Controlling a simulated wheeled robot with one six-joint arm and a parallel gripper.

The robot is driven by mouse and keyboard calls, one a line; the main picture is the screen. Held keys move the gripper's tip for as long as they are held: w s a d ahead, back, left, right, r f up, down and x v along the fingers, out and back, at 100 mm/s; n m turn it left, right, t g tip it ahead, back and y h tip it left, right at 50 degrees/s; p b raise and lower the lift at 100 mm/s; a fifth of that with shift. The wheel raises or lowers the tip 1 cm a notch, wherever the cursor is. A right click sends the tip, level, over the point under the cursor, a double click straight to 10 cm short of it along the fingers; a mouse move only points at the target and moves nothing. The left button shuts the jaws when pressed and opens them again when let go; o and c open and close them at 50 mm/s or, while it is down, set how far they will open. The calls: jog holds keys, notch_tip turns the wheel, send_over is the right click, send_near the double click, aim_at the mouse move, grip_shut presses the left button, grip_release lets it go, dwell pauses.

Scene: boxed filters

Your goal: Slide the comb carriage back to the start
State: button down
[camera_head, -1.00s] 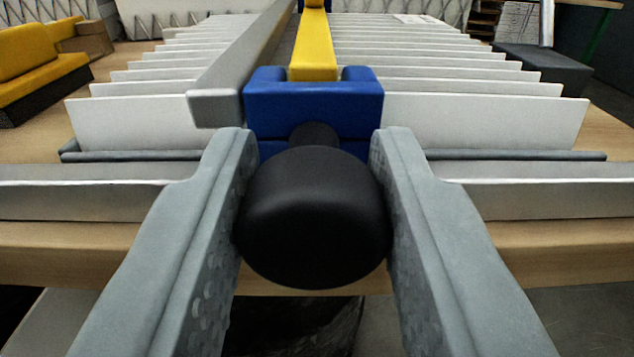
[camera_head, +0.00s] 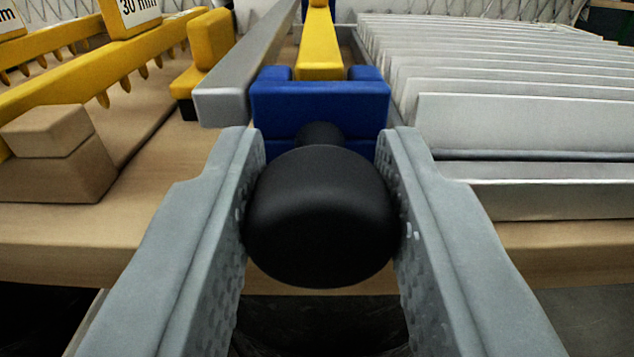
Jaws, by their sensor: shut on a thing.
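My gripper (camera_head: 320,215) is shut on a black round knob (camera_head: 320,220), with one grey finger against each side. The knob is fixed by a short neck to the blue block of the comb carriage (camera_head: 320,108). A yellow bar (camera_head: 319,48) runs back from the top of the block. A grey rail (camera_head: 245,70) lies just left of the yellow bar. The white pleats of the filter (camera_head: 490,80) stand in a row to the right of the carriage. The carriage is beside the left ends of the pleats. The underside of the carriage is hidden.
At left are yellow toothed combs (camera_head: 90,75), one with a "30 mm" label (camera_head: 135,12). A wooden block (camera_head: 55,150) stands near the table's front edge. A yellow and black block (camera_head: 205,60) stands left of the rail. Bare wooden table (camera_head: 190,170) shows between them.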

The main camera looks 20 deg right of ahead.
jog(key=shift+a+r, duration=0.1)
jog(key=shift+r, duration=0.05)
jog(key=c, duration=1.1)
grip_release()
jog(key=shift+w+a, duration=0.1)
jog(key=shift+a, duration=0.1)
jog(key=shift+o, duration=0.2)
jog(key=v, duration=1.7)
jog(key=shift+s, duration=0.25)
